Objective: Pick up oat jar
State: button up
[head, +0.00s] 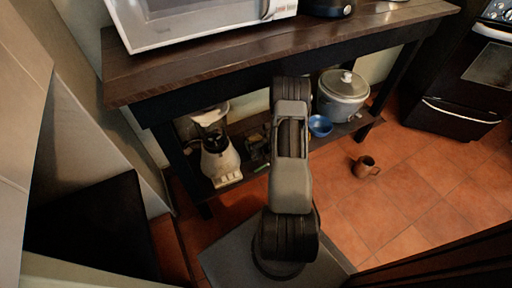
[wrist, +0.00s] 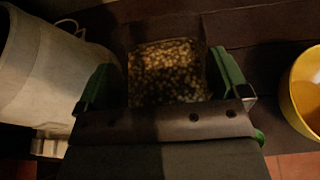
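The oat jar (wrist: 168,75) is in the upper middle of the wrist view, a clear, squarish container filled with pale pieces. My gripper (wrist: 161,60) has its two green fingers spread, one on each side of the jar. A dark gap shows between each finger and the jar, so the gripper looks open and not touching it. The jar's lower part is hidden behind the gripper body. In the head view my arm reaches down to the lower shelf and hides my gripper; I cannot make out the jar clearly there.
A pale blender (head: 219,160) stands left of my arm on the lower shelf (head: 340,130). The wooden top (head: 215,65) overhangs; a mug (head: 365,166) is on the floor.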

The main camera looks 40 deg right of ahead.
jog(key=c, duration=1.2)
jog(key=shift+r, duration=0.1)
jog(key=shift+r, duration=0.5)
jog(key=s+r+p, duration=0.2)
jog(key=s+r, duration=0.2)
jog(key=s+d+r+p, duration=0.1)
jog(key=s+r+p, duration=0.1)
jog(key=s+r, duration=0.2)
jog(key=s+d+r+p, duration=0.1)
jog(key=s+r+p, duration=0.2)
jog(key=s+r, duration=0.1)
jog(key=shift+s+d, duration=0.1)
jog(key=shift+s, duration=0.8)
